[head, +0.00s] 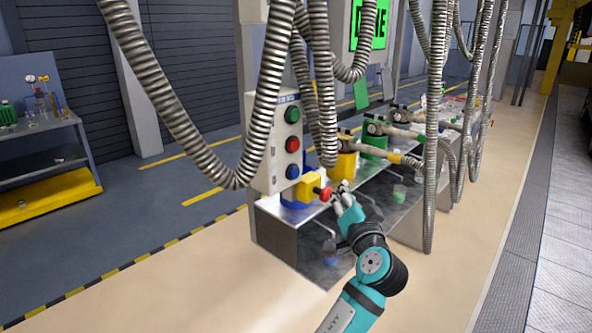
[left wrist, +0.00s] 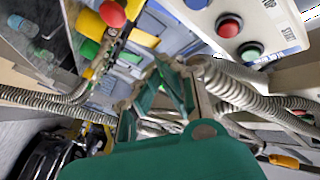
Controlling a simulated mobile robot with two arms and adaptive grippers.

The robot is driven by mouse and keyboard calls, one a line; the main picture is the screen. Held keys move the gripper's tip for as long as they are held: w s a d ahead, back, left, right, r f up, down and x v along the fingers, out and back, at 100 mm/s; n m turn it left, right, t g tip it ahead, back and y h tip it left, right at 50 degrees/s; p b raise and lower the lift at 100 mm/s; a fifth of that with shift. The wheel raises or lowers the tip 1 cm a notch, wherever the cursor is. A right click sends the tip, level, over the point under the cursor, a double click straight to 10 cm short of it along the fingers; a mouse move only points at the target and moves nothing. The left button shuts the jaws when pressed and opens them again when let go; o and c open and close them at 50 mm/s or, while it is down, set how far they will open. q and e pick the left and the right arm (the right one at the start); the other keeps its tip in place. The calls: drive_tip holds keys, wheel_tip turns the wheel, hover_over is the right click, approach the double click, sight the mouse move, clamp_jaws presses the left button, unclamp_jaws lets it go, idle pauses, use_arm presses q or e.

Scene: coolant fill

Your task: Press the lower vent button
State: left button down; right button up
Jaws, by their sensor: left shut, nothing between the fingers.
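A white control box (head: 272,150) carries a green button (head: 291,115), a red button (head: 292,144) and, lowest, a blue button (head: 292,172). I cannot read a vent label. Below it a red mushroom button (head: 325,194) sits on a yellow housing (head: 308,186). My left gripper (head: 338,188) is shut and empty, just right of the mushroom button; contact cannot be told. In the left wrist view, the gripper (left wrist: 166,92) points between the mushroom button (left wrist: 112,13) and the panel's red button (left wrist: 229,26). Part of the blue button (left wrist: 196,3) shows at the top edge.
Ribbed metal hoses (head: 270,80) hang in front of and beside the control box. A metal bench (head: 277,236) with yellow and green fittings runs back to the right. A shelf (head: 45,150) stands far left. The beige floor (head: 190,270) in front is clear.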

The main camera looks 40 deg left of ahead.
sight(294, 173)
use_arm(q)
drive_tip(key=shift+s+a+r+n+y, duration=0.1)
drive_tip(key=shift+s+r+n+y, duration=0.1)
drive_tip(key=shift+r, duration=0.25)
drive_tip(key=shift+s+a+r+n+y, duration=0.1)
drive_tip(key=shift+s+r, duration=0.05)
drive_tip(key=shift+r, duration=0.25)
drive_tip(key=a+p, duration=0.1)
drive_tip(key=a, duration=0.7)
drive_tip(key=shift+w+a+p, duration=0.35)
drive_tip(key=shift+w+a, duration=0.05)
drive_tip(key=shift+a, duration=0.15)
idle(0.7)
drive_tip(key=shift+a, duration=0.25)
